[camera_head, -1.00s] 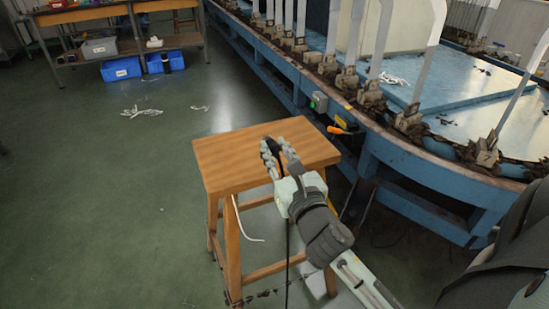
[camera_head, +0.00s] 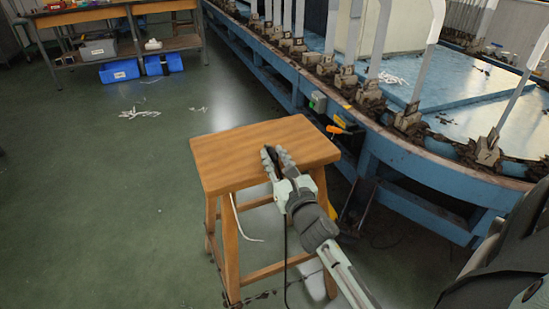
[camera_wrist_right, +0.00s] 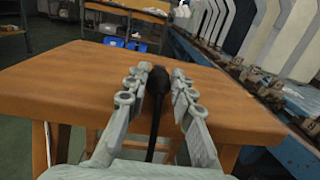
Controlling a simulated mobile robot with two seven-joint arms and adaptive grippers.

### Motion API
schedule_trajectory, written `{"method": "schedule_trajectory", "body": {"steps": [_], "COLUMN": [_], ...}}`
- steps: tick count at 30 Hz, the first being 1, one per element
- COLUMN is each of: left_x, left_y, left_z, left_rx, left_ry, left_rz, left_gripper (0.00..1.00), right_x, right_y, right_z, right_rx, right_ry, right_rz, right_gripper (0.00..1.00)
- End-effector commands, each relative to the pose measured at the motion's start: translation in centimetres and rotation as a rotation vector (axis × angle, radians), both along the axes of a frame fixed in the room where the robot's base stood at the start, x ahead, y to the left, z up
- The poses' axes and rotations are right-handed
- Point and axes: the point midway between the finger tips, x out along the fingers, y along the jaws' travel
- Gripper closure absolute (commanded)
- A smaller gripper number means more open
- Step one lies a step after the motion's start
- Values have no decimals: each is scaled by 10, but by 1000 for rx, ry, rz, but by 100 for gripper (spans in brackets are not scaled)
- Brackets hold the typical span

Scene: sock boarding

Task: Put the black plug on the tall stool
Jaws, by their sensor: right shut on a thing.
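The tall stool (camera_head: 228,156) has a wooden seat and stands upright in the middle of the head view; its seat also fills much of the right wrist view (camera_wrist_right: 70,80). My right gripper (camera_head: 275,153) is over the right, near part of the seat. It is shut on the black plug (camera_wrist_right: 158,80), which shows between the fingers in the right wrist view. A black cord (camera_wrist_right: 153,128) runs back from the plug toward the wrist and hangs below in the head view. I cannot tell whether the plug touches the seat. My left gripper is out of view.
A blue machine (camera_head: 400,180) with upright grey boards stands close to the stool's right. A workbench (camera_head: 165,44) with bins is at the back left. White scraps (camera_head: 140,113) lie on the open green floor at left. A white cord lies by the stool legs.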

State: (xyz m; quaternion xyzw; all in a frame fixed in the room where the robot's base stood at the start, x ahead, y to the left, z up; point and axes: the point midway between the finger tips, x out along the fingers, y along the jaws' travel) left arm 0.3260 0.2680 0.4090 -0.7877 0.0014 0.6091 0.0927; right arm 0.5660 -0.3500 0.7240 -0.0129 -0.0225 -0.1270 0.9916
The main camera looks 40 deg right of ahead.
Motion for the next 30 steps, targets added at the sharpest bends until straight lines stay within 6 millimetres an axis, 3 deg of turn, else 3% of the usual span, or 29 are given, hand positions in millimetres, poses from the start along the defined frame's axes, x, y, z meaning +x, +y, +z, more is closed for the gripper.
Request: {"method": "schedule_trajectory", "body": {"steps": [6, 7, 12, 23, 27, 30], "left_x": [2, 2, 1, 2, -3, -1], "left_y": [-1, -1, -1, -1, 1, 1], "left_z": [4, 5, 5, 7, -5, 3], "left_rx": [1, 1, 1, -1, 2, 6], "left_ry": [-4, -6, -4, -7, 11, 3], "left_rz": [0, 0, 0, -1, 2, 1], "left_gripper": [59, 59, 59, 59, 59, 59], "right_x": [0, 0, 0, 0, -20, -41], "right_y": [0, 0, 0, 0, 5, 11], "right_z": [-3, -3, -3, 1, -4, -6], "right_rx": [1, 1, 1, 0, 2, 2], "right_ry": [0, 0, 1, 0, 4, 5], "right_rz": [0, 0, 0, 0, 0, -2], "right_gripper": [100, 75, 56, 56, 56, 56]}}
